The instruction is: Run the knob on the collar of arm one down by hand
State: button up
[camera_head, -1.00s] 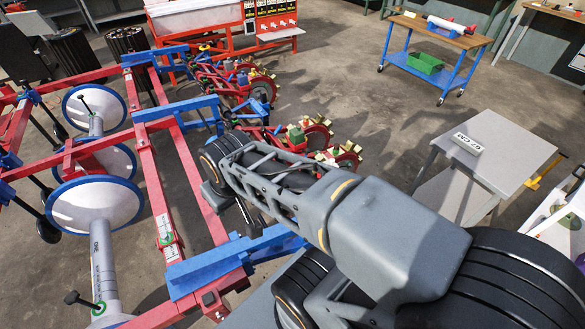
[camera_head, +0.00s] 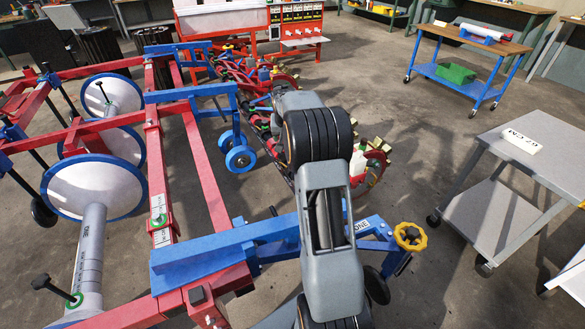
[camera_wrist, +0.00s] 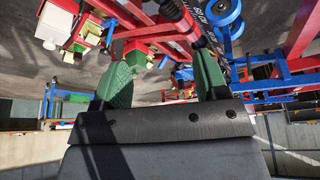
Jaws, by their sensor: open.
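A blue arm marked ONE (camera_head: 375,226) reaches right from the red frame in the head view, with a yellow handwheel (camera_head: 410,236) at its outer end. A grey tube (camera_head: 89,245), with lettering that seems to read ONE, stands at the left. A green collar (camera_head: 75,300) rings it, with a black-headed knob (camera_head: 40,281) sticking out left. I cannot tell for sure which marking the task means. My gripper (camera_wrist: 164,64) has two green fingers, apart and empty, in the wrist view. It touches neither knob visibly. In the head view it is hidden by my arm.
The red frame (camera_head: 196,165) and white blue-rimmed discs (camera_head: 95,188) fill the left. Small blue wheels (camera_head: 240,158) and planter units lie beyond my arm. A grey cart (camera_head: 520,150) stands right, a blue cart (camera_head: 455,78) at the back. Floor between them is clear.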

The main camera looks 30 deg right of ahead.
jog(key=shift+m, duration=0.3)
jog(key=b+x, duration=0.1)
jog(key=x, duration=0.5)
jog(key=d+b+x, duration=0.1)
jog(key=x, duration=0.5)
jog(key=d+b+x, duration=0.1)
jog(key=b+x, duration=0.1)
jog(key=x, duration=0.4)
jog(key=shift+s+d, duration=0.1)
jog(key=shift+d, duration=0.1)
jog(key=shift+c, duration=0.4)
jog(key=c, duration=0.8)
jog(key=m+g+h, duration=0.1)
jog(key=m, duration=0.2)
jog(key=m+g+h, duration=0.1)
jog(key=m, duration=0.3)
jog(key=m+g+p, duration=0.1)
jog(key=m, duration=0.3)
jog(key=shift+r+g, duration=0.15)
jog(key=shift+g, duration=0.25)
jog(key=shift+m+g+p, duration=0.4)
jog(key=shift+m, duration=0.7)
